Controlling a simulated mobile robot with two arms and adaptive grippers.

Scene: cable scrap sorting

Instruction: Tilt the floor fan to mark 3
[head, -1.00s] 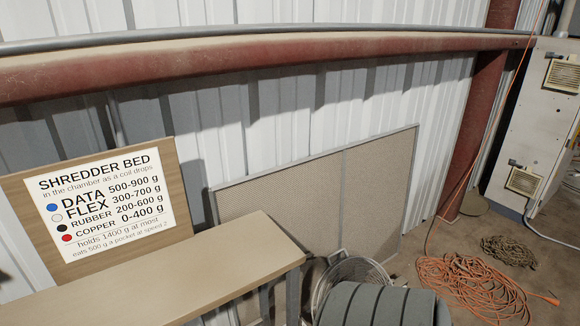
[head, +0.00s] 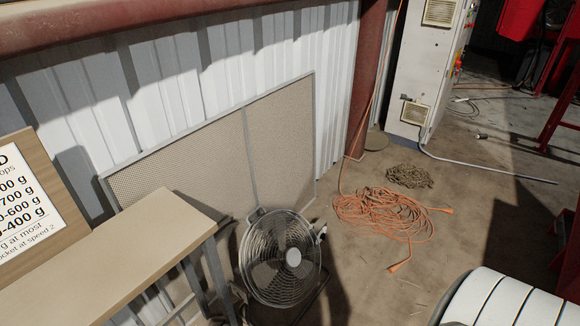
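The floor fan (head: 281,258) stands on the concrete floor, right of the wooden bench and in front of a mesh panel. A dark tube stand shows beside and below the cage. A small knob or bracket shows on its right side. No tilt marks are readable from here. Neither of my grippers is in the view.
A wooden bench (head: 130,255) stands left of the fan, close to it. A mesh panel (head: 220,150) leans on the wall behind. A tangled orange cable (head: 385,213) and a dark coil (head: 409,176) lie on the floor to the right. A grey cabinet (head: 420,75) stands at the back right.

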